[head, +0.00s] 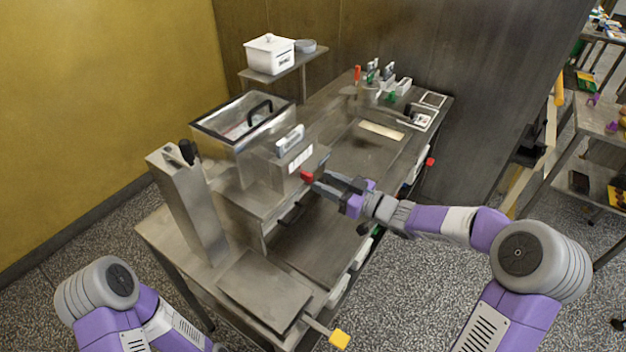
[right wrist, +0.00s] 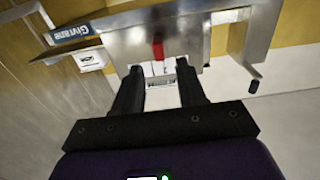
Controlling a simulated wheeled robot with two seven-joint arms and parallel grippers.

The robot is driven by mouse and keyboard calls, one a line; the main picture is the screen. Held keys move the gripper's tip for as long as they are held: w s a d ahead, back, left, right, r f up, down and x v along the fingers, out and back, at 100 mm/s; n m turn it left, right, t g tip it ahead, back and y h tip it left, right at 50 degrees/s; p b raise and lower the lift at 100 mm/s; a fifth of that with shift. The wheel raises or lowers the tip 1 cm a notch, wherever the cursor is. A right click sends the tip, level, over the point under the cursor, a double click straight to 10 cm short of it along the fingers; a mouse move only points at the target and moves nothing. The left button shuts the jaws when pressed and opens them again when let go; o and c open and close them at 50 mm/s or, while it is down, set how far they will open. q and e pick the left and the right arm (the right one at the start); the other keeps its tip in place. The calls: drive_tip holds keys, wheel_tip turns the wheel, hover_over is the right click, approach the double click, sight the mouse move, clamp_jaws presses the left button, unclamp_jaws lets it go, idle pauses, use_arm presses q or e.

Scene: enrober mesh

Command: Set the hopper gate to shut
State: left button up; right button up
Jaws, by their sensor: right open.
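A red handle (head: 306,176) sticks out from the front of the metal machine under the clear-walled hopper (head: 240,125). It looks like the hopper gate's handle, and I cannot tell its setting. My right gripper (head: 320,181) is open, with its fingertips close to the red handle. In the right wrist view the red handle (right wrist: 158,48) shows just beyond and between the open fingertips (right wrist: 158,78), and nothing is between the fingers. I cannot tell whether a finger touches it. My left arm shows at the bottom left, but its gripper is out of view.
The machine stands on a long metal table (head: 320,235). A yellow knob (head: 339,339) on a rod juts out at the near end. A tall metal post (head: 190,205) stands left. Small tools crowd the far end.

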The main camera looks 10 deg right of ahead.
sight(312, 177)
drive_tip(key=shift+x, duration=2.35)
drive_tip(key=shift+c, duration=0.3)
clamp_jaws()
